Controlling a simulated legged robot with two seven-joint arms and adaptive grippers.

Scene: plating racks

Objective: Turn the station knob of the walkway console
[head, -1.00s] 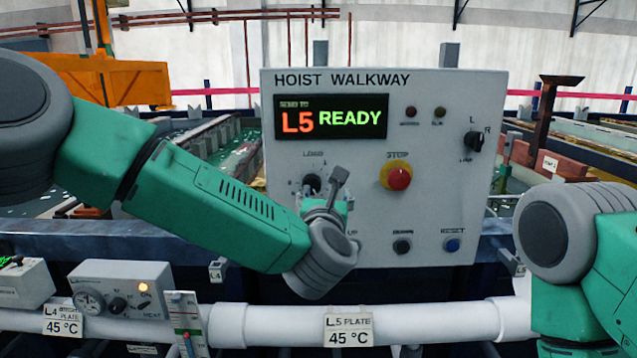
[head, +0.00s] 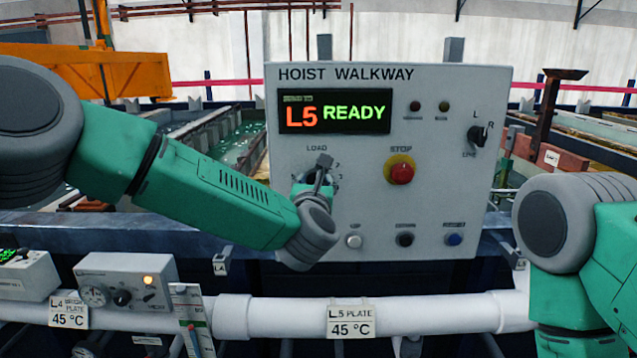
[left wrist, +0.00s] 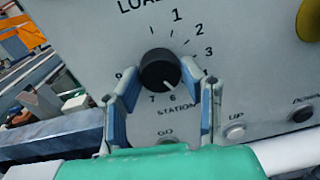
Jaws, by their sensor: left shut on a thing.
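The walkway console (head: 350,225) is a light grey panel headed HOIST WALKWAY. Its display (head: 335,112) reads L5 READY. In the left wrist view the black station knob (left wrist: 158,68) has its white mark pointing down and slightly right, towards the 6 on the dial. My left gripper (left wrist: 163,85) is shut on the knob, with one finger on each side of it. In the head view my left gripper (head: 322,170) covers the knob and much of its dial. My right arm stands at the right edge, with its gripper out of frame.
A red stop button (head: 401,174) on yellow is right of the dial. Small buttons, including a blue one (head: 454,239), line the lower panel, and a black selector (head: 478,135) is at the upper right. A white pipe (head: 420,314) runs along the front.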

